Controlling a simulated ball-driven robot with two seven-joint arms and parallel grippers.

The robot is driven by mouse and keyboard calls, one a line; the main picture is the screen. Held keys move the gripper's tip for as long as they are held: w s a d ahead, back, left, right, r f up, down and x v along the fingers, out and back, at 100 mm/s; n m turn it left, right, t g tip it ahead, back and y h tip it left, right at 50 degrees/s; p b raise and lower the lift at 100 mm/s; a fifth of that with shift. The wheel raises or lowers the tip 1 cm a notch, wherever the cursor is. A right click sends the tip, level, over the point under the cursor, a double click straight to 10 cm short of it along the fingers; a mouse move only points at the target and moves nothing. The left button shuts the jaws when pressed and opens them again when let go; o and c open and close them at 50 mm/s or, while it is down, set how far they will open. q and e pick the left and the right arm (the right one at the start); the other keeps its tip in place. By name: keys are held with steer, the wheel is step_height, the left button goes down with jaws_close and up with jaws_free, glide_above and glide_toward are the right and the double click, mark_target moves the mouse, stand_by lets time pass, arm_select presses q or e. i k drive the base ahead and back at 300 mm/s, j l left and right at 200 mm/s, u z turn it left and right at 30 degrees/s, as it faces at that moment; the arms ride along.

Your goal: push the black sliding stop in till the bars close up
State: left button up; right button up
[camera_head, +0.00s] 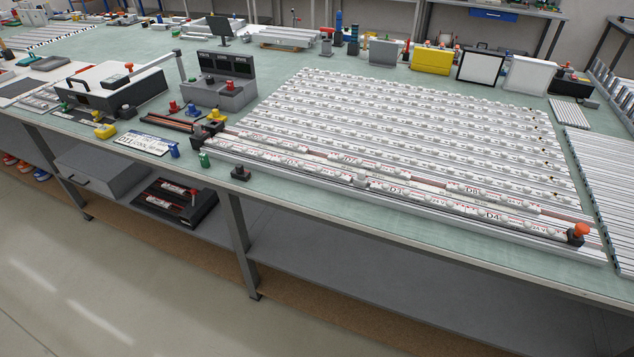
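A long pale rail (400,200) lies along the table's front edge. White bars with red and black print lie in it in two rows. In the front row, a left bar (290,160) and a right bar (470,211) meet near a small pale piece; I cannot tell if a gap is there. In the row behind, bars (370,164) stand apart with brownish gaps between them. A black stop with an orange knob (577,234) stands at the rail's right end. Neither of my grippers is in view.
Many white light strips (410,120) lie behind the rail. A black and yellow block (208,127) stands at the rail's left end. Metal profiles (608,180) lie right.

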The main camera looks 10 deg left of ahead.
mark_target(573, 236)
steer(key=z, duration=1.4)
